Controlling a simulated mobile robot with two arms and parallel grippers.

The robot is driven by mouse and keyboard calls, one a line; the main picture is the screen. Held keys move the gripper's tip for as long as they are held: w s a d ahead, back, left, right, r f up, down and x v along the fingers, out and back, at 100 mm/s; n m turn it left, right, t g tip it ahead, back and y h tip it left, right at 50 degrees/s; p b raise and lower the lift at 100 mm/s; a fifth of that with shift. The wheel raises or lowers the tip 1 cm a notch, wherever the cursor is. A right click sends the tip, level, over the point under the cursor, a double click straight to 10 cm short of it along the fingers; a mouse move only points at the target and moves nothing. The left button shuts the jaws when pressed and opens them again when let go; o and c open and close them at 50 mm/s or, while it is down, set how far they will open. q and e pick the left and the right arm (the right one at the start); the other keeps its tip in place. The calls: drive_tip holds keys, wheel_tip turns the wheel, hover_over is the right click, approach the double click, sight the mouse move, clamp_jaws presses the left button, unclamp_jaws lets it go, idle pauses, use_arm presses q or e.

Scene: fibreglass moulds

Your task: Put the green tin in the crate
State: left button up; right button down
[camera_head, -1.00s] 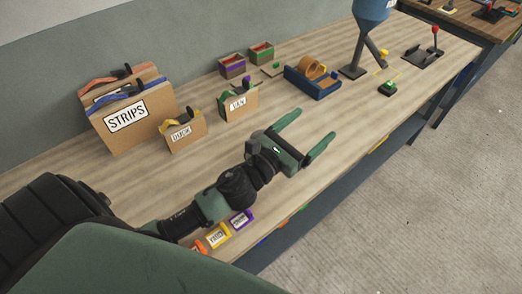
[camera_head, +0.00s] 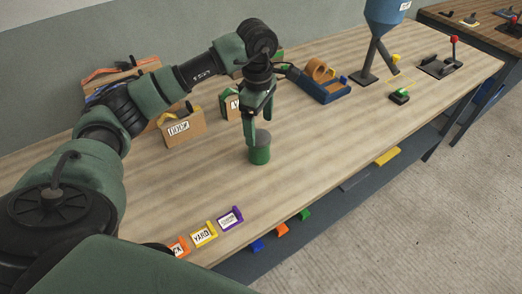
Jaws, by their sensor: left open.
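The green tin (camera_head: 260,156), a short cylinder with a grey top, appears to stand upright on the wooden bench. My left gripper (camera_head: 257,130) points down right above it, with its green fingers spread. The nearer finger overlaps the tin's left upper edge in the picture; I cannot tell whether it touches. No crate is clear: a small red-and-green box (camera_head: 278,56) at the back is mostly hidden behind my left arm. My right gripper is out of view.
Cardboard holders stand at the back left, one yellow-topped (camera_head: 183,131). A blue tape dispenser (camera_head: 322,88) and a hopper stand (camera_head: 372,55) are at the back right. Labelled orange, yellow and purple tags (camera_head: 230,218) line the front edge. The bench right of the tin is clear.

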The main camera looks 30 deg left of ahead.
sight(259, 138)
use_arm(q)
drive_tip(key=shift+s+a+f, duration=0.1)
drive_tip(key=shift+a+f, duration=0.1)
drive_tip(key=shift+a, duration=0.1)
drive_tip(key=f+p, duration=0.1)
drive_tip(key=f, duration=0.3)
drive_tip(key=f+p, duration=0.1)
drive_tip(key=f, duration=0.1)
drive_tip(key=shift+w+f+p, duration=0.15)
drive_tip(key=shift+w+p, duration=0.2)
drive_tip(key=shift+w, duration=0.05)
drive_tip(key=shift+f, duration=0.45)
drive_tip(key=c, duration=1.9)
drive_tip(key=shift+w, duration=0.1)
drive_tip(key=shift+r, duration=0.15)
